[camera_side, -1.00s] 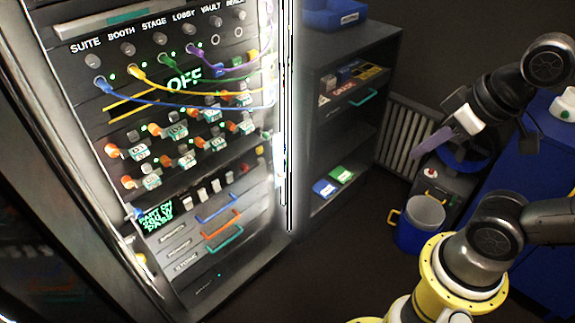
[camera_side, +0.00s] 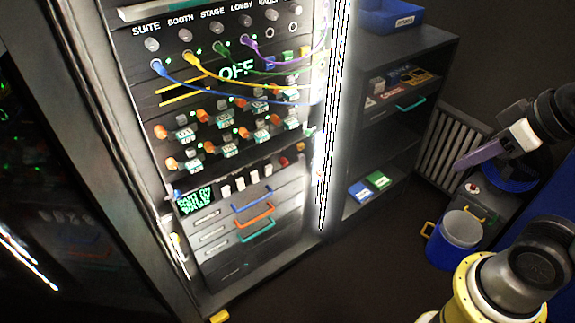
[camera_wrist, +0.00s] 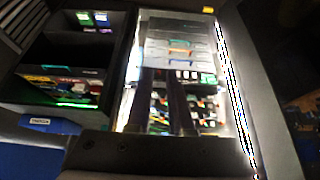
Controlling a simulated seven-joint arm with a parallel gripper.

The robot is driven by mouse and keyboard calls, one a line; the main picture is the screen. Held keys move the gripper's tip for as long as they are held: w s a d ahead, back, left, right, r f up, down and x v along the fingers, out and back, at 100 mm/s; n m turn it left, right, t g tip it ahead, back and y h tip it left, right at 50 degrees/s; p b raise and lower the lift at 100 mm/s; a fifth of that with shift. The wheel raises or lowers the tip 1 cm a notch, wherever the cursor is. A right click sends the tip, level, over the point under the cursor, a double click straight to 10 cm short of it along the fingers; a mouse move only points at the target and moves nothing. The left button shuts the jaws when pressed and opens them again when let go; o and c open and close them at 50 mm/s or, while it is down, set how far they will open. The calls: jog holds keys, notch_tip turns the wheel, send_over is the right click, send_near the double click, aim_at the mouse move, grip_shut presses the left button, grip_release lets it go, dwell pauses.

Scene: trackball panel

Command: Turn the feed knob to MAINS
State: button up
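A lit equipment rack (camera_side: 150,115) stands left of centre in the side view, with several orange knobs (camera_side: 204,117) in two rows beside small screens. A green display (camera_side: 237,70) above them reads OFF. I cannot tell which control is the feed knob, and no MAINS label is legible. My gripper (camera_side: 466,161) is at the far right, well apart from the rack, with nothing visible in it. In the wrist view its two dark fingers (camera_wrist: 163,88) stand apart with a gap between them, and the rack shows beyond, upside down and blurred.
Blue, yellow, green and purple cables (camera_side: 225,84) hang across the rack above the knobs. Drawers with coloured handles (camera_side: 253,214) are below. A dark shelf unit (camera_side: 385,140) stands right of the rack, with a blue bin (camera_side: 391,17) on top. A blue bucket (camera_side: 455,240) stands near my arm.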

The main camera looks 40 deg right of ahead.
jog(key=o, duration=0.6)
jog(key=w+r+m+t, duration=0.1)
jog(key=w+r+t, duration=0.5)
jog(key=w+r, duration=0.4)
jog(key=shift+w+r, duration=0.15)
jog(key=shift+w, duration=0.2)
jog(key=w+r+t, duration=0.4)
jog(key=w+r, duration=0.3)
jog(key=w, duration=0.4)
jog(key=m+t, duration=0.2)
jog(key=t, duration=0.4)
send_over(286, 164)
jog(key=s, duration=0.6)
notch_tip(286, 164, down, 28)
jog(key=s+f+g, duration=0.2)
jog(key=s+f, duration=0.3)
jog(key=f, duration=0.9)
jog(key=s+f+g, duration=0.2)
jog(key=s+f, duration=0.2)
jog(key=f, duration=0.9)
jog(key=w, duration=1.3)
jog(key=shift+w+f, duration=0.25)
jog(key=shift+w, duration=0.05)
